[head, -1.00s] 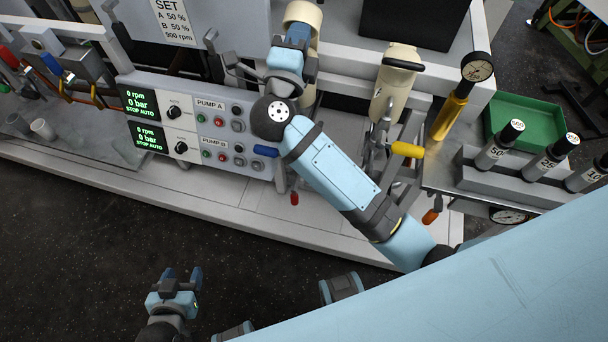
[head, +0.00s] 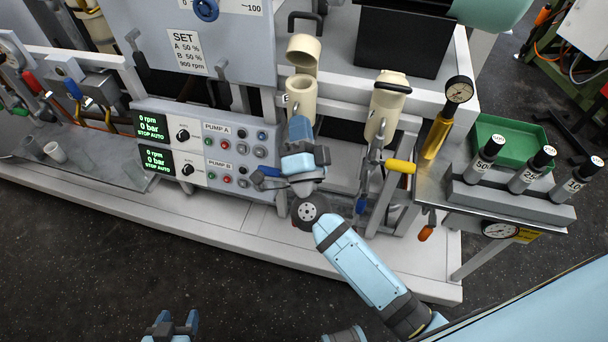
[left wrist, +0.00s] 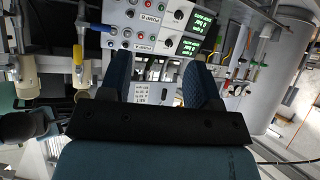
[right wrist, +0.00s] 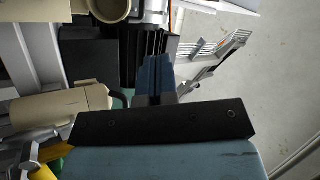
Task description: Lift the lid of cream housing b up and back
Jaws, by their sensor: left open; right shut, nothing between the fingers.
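The left cream housing (head: 301,101) in the head view is open at the top. Its cream lid (head: 303,50) stands raised and tipped back behind the rim, with a dark handle (head: 305,19) at the far side. The label beside it is partly hidden, so I cannot read it surely. My right gripper (head: 299,127) is shut and empty, in front of the open housing; its fingers also show in the right wrist view (right wrist: 155,78). My left gripper (head: 171,322) is open and empty over the floor, low in the head view.
A second cream housing (head: 384,108) with a black handle stands to the right, lid down. A yellow valve handle (head: 401,166) and a gauge on a yellow stem (head: 435,137) are near it. The pump panel (head: 205,150) is left of my right gripper. A bottle rack (head: 510,195) stands right.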

